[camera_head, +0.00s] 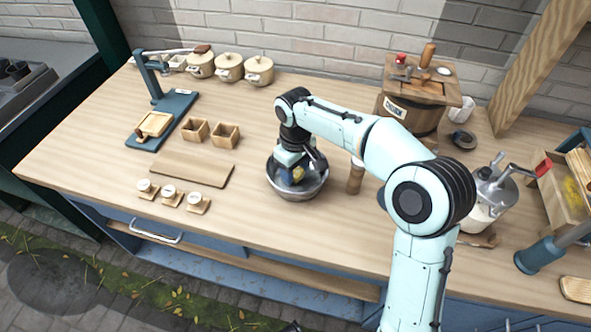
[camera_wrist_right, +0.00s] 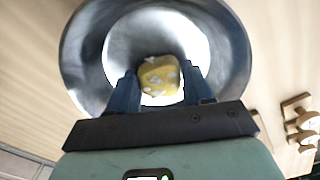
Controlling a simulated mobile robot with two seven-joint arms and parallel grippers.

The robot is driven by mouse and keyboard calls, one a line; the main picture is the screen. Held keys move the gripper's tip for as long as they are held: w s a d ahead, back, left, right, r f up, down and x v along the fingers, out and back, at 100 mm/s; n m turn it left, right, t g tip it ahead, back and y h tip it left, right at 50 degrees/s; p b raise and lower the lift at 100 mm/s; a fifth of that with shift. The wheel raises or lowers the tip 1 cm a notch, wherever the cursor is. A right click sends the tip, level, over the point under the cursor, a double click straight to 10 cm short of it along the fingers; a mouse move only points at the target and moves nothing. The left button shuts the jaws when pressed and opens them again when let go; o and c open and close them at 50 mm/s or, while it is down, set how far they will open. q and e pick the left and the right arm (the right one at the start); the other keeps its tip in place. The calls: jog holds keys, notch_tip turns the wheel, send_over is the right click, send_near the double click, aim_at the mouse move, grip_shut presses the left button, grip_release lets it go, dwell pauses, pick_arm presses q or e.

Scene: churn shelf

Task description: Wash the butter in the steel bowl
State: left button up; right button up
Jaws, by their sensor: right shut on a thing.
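The steel bowl (camera_head: 312,188) stands on the wooden bench near its middle, and it fills the top of the right wrist view (camera_wrist_right: 85,50). My right gripper (camera_head: 298,176) reaches down into the bowl. It is shut on the butter (camera_wrist_right: 159,76), a yellow lump with white patches, held between its two blue fingers (camera_wrist_right: 158,90). In the head view only a small yellow bit of the butter (camera_head: 298,174) shows beside the gripper. I cannot tell whether the butter touches the bowl's bottom. My left gripper is not in view.
A wooden board (camera_head: 193,167) and small stamps (camera_head: 170,192) lie left of the bowl. A wooden cylinder (camera_head: 355,178) stands close right of the bowl. The churn (camera_head: 412,110) stands behind my arm.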

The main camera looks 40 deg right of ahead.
jog(key=shift+s+d, duration=0.2)
jog(key=shift+w+a+p, duration=0.2)
jog(key=shift+w+p, duration=0.05)
jog(key=shift+p, duration=0.2)
dwell(0.3)
jog(key=shift+r+p, duration=0.3)
jog(key=shift+r, duration=0.05)
notch_tip(320, 180, up, 2)
jog(key=shift+r+p, duration=0.2)
jog(key=shift+p, duration=0.9)
jog(key=shift+r+p, duration=1.8)
jog(key=shift+r, duration=0.4)
